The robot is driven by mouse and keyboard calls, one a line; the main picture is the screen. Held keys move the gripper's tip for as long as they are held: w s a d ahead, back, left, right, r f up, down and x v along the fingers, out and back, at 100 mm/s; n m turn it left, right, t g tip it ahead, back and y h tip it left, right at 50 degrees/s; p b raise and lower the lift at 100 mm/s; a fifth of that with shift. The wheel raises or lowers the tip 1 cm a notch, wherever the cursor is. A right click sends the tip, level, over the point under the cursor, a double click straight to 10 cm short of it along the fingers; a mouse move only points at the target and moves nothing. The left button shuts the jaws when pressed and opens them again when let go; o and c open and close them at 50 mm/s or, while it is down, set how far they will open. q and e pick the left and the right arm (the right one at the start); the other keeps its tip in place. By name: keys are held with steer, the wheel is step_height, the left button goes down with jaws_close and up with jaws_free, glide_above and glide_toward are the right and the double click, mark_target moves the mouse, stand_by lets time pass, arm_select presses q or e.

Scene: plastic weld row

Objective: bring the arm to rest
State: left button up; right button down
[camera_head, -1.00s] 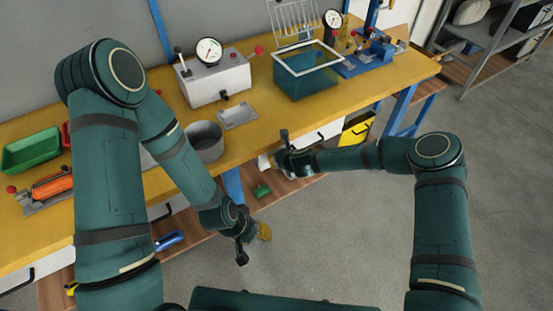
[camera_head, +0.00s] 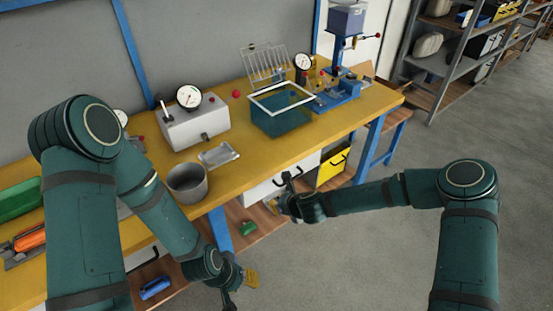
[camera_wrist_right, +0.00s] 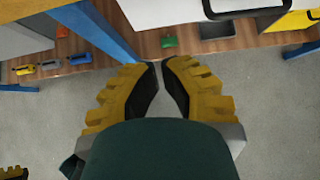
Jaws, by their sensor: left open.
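My left gripper (camera_head: 250,279) is low in the head view, in front of the bench; one yellow finger shows beside the dark wrist, and nothing is seen in it. My right gripper (camera_head: 279,206) is at the end of the arm reaching in from the right, in front of the white drawer. Its jaws are mostly hidden by the wrist there. In the right wrist view the two yellow fingers of the right gripper (camera_wrist_right: 161,64) nearly meet at the tips, with nothing between them. Both grippers are clear of the bench top.
The yellow bench (camera_head: 262,158) carries a grey pot (camera_head: 188,184), a metal tray (camera_head: 218,155), a gauge box (camera_head: 195,124), a teal tank (camera_head: 283,118) and a blue press (camera_head: 340,92). A lower shelf (camera_head: 262,226) runs below. Open floor lies to the right.

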steer(key=shift+s, duration=0.1)
steer(key=s+d+f+n+g+h, duration=0.1)
steer(key=s+d+n+g, duration=0.2)
steer(key=s+n, duration=0.9)
steer(key=s+d+f+n+g+h, duration=0.1)
steer(key=s+d+f+n+g, duration=0.1)
steer(key=s+d+n, duration=0.5)
steer(key=s+n, duration=0.5)
steer(key=n, duration=0.2)
steer(key=shift+d+f+n+g, duration=0.2)
steer(key=shift+d+n+g, duration=0.1)
steer(key=shift+n+g, duration=0.1)
steer(key=shift+s, duration=0.1)
